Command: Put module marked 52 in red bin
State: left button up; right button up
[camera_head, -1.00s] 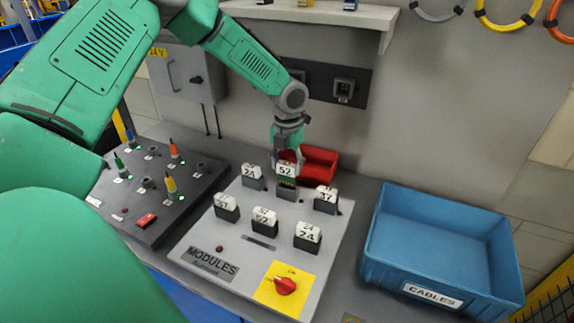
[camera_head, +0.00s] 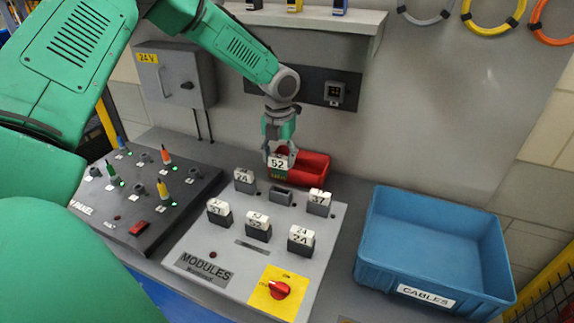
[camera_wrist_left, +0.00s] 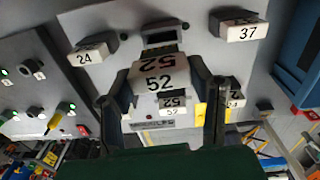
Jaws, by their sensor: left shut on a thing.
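My left gripper (camera_head: 279,150) is shut on the white-topped module marked 52 (camera_head: 278,162) and holds it upright, raised above the grey modules board (camera_head: 215,236). The wrist view shows this module (camera_wrist_left: 160,78) between the two fingers of the gripper (camera_wrist_left: 163,98), its 52 readable. The red bin (camera_head: 318,178) stands behind the board, just right of the held module, which covers part of its left end. An empty dark socket (camera_head: 281,195) shows on the board below the module. My right gripper is in neither view.
Modules marked 24 (camera_head: 244,180), 37 (camera_head: 319,203) and several others stand in sockets on the board. A red rotary switch (camera_head: 280,290) is at its front. A blue cables bin (camera_head: 430,291) is at the right, a dark panel with coloured plugs (camera_head: 150,228) at the left.

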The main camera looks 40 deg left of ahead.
pick_arm(q)
jog(key=shift+s+d+f+n+b, duration=0.2)
jog(key=shift+n+b, duration=0.15)
jog(key=shift+n, duration=0.25)
jog(key=shift+s+d+f+n+b, duration=0.15)
jog(key=shift+n+b, duration=0.2)
jog(key=shift+n, duration=0.25)
jog(key=s+d+f+n+b, duration=0.15)
jog(key=n+b, duration=0.35)
jog(key=n, duration=0.6)
jog(key=s+a+n+b, duration=0.15)
jog(key=n+b, duration=0.35)
jog(key=n, duration=0.6)
jog(key=s+d+f+n+b, duration=0.1)
jog(key=s+d+n+b, duration=0.2)
jog(key=n, duration=0.8)
jog(key=w+a, duration=0.4)
jog(key=w, duration=0.5)
jog(key=w+a, duration=0.3)
jog(key=w, duration=0.7)
jog(key=f, duration=0.3)
jog(key=f+p, duration=0.1)
jog(key=f, duration=0.2)
jog(key=shift+s+a+f, duration=0.2)
jog(key=shift+f, duration=0.1)
jog(key=shift+w+a+f, duration=0.15)
jog(key=shift+w+f, duration=0.1)
jog(key=shift+f, duration=0.2)
